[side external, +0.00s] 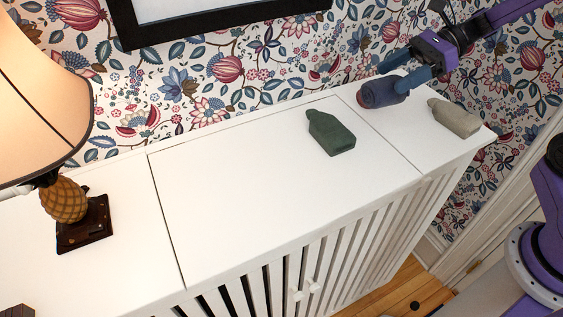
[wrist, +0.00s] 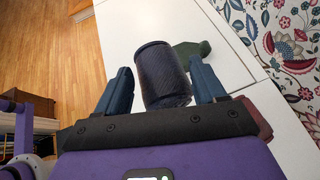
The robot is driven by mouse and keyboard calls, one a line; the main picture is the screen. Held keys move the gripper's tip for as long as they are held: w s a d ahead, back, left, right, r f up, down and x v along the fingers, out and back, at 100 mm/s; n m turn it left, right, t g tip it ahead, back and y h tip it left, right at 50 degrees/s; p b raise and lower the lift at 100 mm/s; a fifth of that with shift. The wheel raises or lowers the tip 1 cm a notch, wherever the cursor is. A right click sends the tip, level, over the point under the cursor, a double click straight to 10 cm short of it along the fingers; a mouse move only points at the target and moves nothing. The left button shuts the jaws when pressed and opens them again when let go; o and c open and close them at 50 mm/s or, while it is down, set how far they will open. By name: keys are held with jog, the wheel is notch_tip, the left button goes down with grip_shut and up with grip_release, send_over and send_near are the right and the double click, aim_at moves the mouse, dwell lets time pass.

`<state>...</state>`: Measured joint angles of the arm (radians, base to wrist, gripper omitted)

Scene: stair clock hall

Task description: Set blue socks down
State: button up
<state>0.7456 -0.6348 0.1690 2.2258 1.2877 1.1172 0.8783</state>
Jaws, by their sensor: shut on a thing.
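The blue socks (side external: 385,92) are a dark blue rolled bundle near the right end of the white cabinet top. My gripper (side external: 402,72) comes in from the upper right and is shut on them. In the wrist view the blue socks (wrist: 162,75) sit between the two blue fingers, with a finger along each side. I cannot tell whether their underside touches the cabinet top.
A green bundle (side external: 332,136) lies left on the white cabinet top (side external: 235,185); a beige one (side external: 455,118) lies right. A dark red thing (wrist: 254,118) is close beside my gripper. A lamp (side external: 65,200) stands far left. The cabinet's middle is clear.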

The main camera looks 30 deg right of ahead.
jog(key=s+a+f+g, duration=0.15)
jog(key=s+a, duration=0.25)
jog(key=a, duration=0.5)
jog(key=shift+n+t, duration=0.25)
jog(key=shift+n, duration=0.15)
jog(key=shift+s+f, duration=0.1)
jog(key=shift+f, duration=4.2)
jog(key=o, duration=1.4)
jog(key=shift+f, duration=0.1)
